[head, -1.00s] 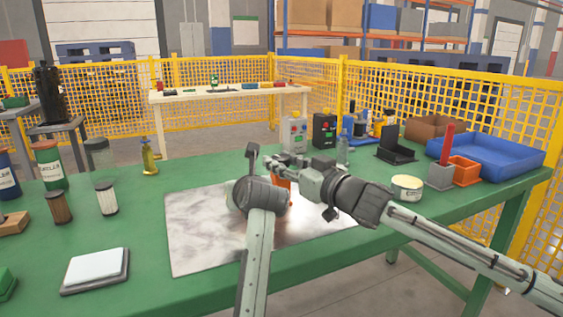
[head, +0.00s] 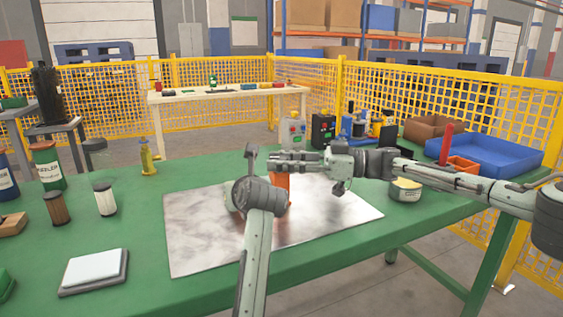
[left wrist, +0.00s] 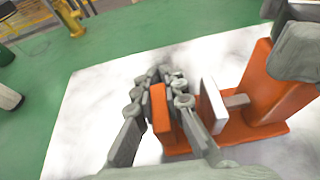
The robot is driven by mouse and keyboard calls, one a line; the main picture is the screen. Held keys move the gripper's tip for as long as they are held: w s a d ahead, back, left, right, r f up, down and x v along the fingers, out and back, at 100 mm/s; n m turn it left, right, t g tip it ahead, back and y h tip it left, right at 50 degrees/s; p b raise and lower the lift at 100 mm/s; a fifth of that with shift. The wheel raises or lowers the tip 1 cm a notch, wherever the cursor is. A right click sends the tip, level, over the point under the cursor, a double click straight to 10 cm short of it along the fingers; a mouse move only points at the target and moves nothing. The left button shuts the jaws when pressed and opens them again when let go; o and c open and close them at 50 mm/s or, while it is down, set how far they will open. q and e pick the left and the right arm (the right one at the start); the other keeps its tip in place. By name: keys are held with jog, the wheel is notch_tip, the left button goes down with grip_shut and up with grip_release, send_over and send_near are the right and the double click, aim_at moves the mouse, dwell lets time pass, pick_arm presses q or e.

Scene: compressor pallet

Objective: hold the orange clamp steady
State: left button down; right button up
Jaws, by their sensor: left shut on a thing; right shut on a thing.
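The orange clamp (head: 282,188) stands on the metal plate, mostly behind my left wrist in the head view. In the left wrist view the clamp (left wrist: 272,88) shows its orange base, a tall upright and a pale pad. My left gripper (left wrist: 161,82) is shut on the clamp's small orange plate, its fingers on either side. Its fingertips are hidden in the head view. My right gripper (head: 273,162) comes in from the right at the top of the upright and is shut there; its grey fingers also show at the upper right of the left wrist view. The exact contact is partly hidden.
The shiny metal plate (head: 205,240) lies on the green table (head: 140,225). A round tin (head: 405,189) is near my right arm. A blue tray (head: 498,155) and orange bin (head: 462,165) are at right. A white pad (head: 95,268) and filters (head: 105,198) are at left.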

jog(key=shift+a+r+n+g, duration=0.15)
jog(key=shift+n+g, duration=0.35)
jog(key=shift+g, duration=0.5)
jog(key=shift+s, duration=0.1)
jog(key=o, duration=0.9)
jog(key=shift+d, duration=0.2)
jog(key=d, duration=0.7)
jog(key=shift+w+d, duration=0.2)
jog(key=shift+w, duration=0.05)
